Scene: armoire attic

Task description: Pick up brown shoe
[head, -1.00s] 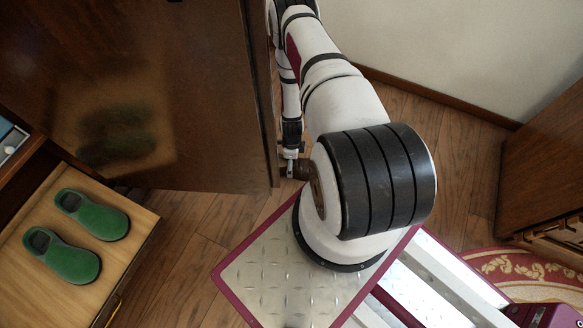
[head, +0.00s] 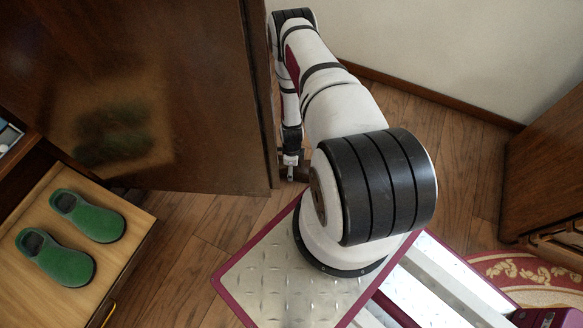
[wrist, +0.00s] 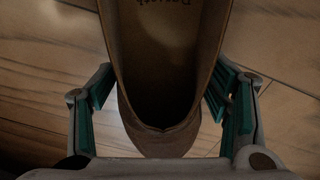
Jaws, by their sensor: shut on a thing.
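The brown shoe (wrist: 165,138) is in the wrist view, between the two teal-padded fingers of my gripper (wrist: 163,82), with its open top and inner sole facing the camera. My gripper is shut on it. In the head view my gripper (head: 291,160) is small, beside the edge of the dark door, and only a small brown part of the shoe (head: 302,173) shows by it. My arm and the door hide the rest.
A large dark wooden door (head: 200,90) stands close to the left of my arm. A pair of green slippers (head: 66,258) sits on an open drawer (head: 125,225) at lower left. A wooden cabinet (head: 545,165) and red patterned rug (head: 520,270) are at right.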

